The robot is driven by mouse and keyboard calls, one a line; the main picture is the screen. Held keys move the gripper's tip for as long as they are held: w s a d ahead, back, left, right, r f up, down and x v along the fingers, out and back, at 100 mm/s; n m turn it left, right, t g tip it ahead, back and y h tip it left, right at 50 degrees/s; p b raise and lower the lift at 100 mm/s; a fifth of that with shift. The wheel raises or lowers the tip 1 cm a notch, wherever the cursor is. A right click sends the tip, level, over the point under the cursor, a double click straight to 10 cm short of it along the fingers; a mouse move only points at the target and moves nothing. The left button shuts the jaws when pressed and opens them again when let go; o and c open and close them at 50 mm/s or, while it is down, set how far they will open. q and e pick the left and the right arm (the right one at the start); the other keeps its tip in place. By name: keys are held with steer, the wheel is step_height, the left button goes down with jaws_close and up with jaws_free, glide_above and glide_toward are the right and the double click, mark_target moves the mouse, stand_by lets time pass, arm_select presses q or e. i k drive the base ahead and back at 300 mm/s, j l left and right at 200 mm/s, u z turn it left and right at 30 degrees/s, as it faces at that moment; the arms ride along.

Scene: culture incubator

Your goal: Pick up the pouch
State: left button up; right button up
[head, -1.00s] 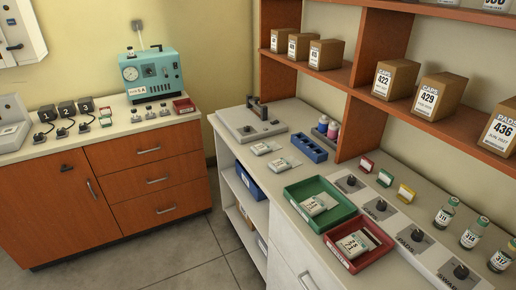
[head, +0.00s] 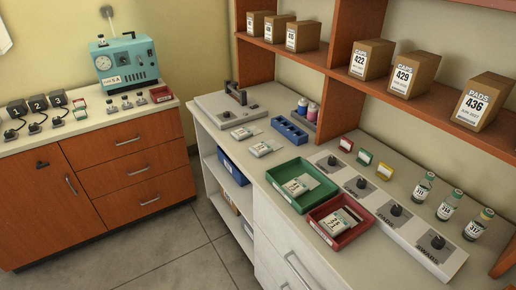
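Several white pouches with green print lie on the right-hand counter. Two lie loose on the bare top, one behind (head: 243,132) and one nearer (head: 264,148). More lie in the green tray (head: 326,196) as a small pile (head: 299,186), and more in the red tray (head: 318,217) as another pile (head: 338,223). I cannot tell which one is the task's pouch. Neither of my grippers is in view.
A grey flat device with a handle (head: 228,107) stands at the counter's far end. A blue rack (head: 289,130), a panel of black knobs (head: 397,210) and labelled bottles (head: 447,205) stand around the trays. Boxes (head: 371,59) fill the shelf above. Floor (head: 190,240) is clear between counters.

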mark_target(241, 134)
steer(key=z, duration=0.25)
steer(key=i+j+z, duration=0.15)
steer(key=z, duration=0.15)
steer(key=i+j+z, duration=0.1)
steer(key=j+z, duration=0.2)
steer(key=i+j+z, duration=0.1)
steer(key=j+z, duration=0.15)
steer(key=j, duration=0.1)
